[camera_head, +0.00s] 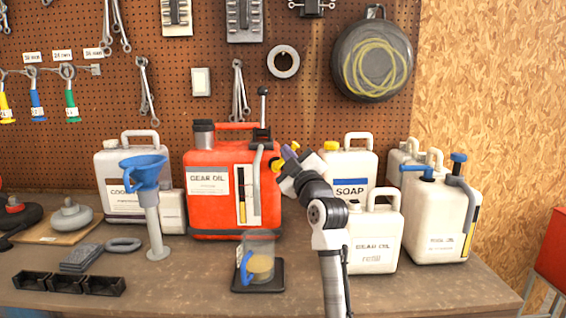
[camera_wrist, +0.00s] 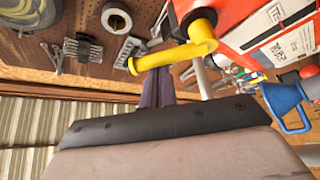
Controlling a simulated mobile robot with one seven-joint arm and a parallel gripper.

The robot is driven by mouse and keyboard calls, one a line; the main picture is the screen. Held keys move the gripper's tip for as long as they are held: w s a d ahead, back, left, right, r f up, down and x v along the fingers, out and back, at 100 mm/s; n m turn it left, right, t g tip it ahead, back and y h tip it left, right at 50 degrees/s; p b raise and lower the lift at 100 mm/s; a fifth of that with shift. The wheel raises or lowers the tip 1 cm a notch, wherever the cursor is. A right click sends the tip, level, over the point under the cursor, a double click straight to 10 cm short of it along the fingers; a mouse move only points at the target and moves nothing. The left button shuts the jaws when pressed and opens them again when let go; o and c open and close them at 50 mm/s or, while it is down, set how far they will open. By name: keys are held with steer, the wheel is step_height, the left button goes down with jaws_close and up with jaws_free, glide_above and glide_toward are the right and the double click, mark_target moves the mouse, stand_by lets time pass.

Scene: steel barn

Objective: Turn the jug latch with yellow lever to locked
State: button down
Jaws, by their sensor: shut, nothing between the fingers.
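The red gear oil jug (camera_head: 205,215) stands upright on the bench against the pegboard. Its yellow lever (camera_head: 278,164) sticks out at the jug's right side, partly hidden behind my gripper (camera_head: 288,153). In the wrist view the yellow lever (camera_wrist: 178,54) is large and close, joined to a dark pivot on the red jug (camera_wrist: 240,25). My gripper also shows there (camera_wrist: 158,90), with its shut, empty fingers just beside the lever's free end. I cannot tell whether they touch it. The latch's markings are not readable.
A white soap jug (camera_head: 348,168) and a gear oil refill jug (camera_head: 372,248) stand close to the right of my arm. A blue funnel (camera_head: 143,170) on a stand is left of the red jug. A clear measuring jug (camera_head: 260,262) sits on a black tray (camera_head: 243,288) in front.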

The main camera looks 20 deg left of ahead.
steer(key=f+m+t+h, duration=0.1)
steer(key=m+h, duration=0.1)
steer(key=m, duration=0.2)
steer(key=d+f+m+t+h, duration=0.1)
steer(key=m+t+h, duration=0.1)
steer(key=m, duration=0.2)
steer(key=d+f+m+t+h, duration=0.1)
steer(key=m+t+h, duration=0.1)
steer(key=m, duration=0.2)
steer(key=shift+w+d+f+m, duration=0.1)
steer(key=shift+w+f+m, duration=0.25)
steer(key=shift+m, duration=0.05)
steer(key=shift+f, duration=0.1)
